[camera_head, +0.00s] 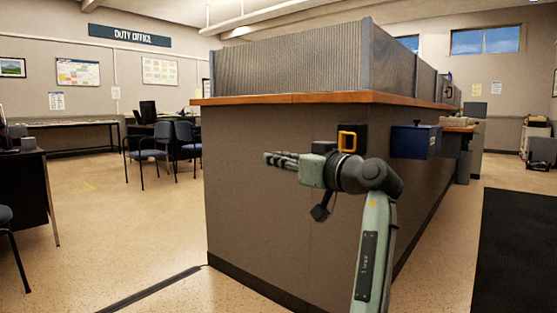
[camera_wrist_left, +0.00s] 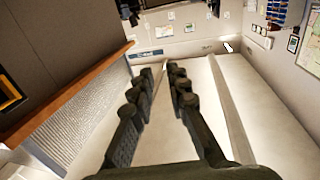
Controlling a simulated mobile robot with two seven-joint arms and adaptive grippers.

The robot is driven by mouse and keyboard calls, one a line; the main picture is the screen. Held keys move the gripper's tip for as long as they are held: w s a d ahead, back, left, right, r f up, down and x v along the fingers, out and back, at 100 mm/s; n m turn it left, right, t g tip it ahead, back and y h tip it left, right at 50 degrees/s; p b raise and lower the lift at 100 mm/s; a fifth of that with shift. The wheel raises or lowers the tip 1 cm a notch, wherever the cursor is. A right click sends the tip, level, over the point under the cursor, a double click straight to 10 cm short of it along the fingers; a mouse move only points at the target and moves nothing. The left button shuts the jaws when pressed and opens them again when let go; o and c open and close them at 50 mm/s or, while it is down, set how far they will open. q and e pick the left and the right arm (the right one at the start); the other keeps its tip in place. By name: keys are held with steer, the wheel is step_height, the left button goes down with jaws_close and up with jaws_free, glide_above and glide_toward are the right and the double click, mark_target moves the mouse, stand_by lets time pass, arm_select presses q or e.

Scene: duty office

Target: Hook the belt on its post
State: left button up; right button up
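My left gripper (camera_head: 270,158) is in front of the counter's end panel, with its fingers toward the left of the head view. In the left wrist view its two dark fingers (camera_wrist_left: 160,75) stand apart with nothing between them. A dark unit with a yellow-orange frame (camera_head: 347,133) is at the counter panel, just behind and above my wrist. The yellow-framed unit also shows at the left edge of the left wrist view (camera_wrist_left: 9,92). I cannot tell whether this unit belongs to the belt. I can make out no belt strap or separate post. My right gripper is not in view.
The counter (camera_head: 255,190) with a wooden top (camera_head: 285,98) and ribbed screen fills the middle. A blue box (camera_head: 413,142) is on its right side. Chairs (camera_head: 186,140) and desks stand at left. Open floor (camera_head: 120,220) lies at left; a dark mat (camera_head: 520,240) lies at right.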

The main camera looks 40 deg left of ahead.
arm_select(q)
steer(key=shift+o, duration=0.8)
steer(key=v, duration=1.2)
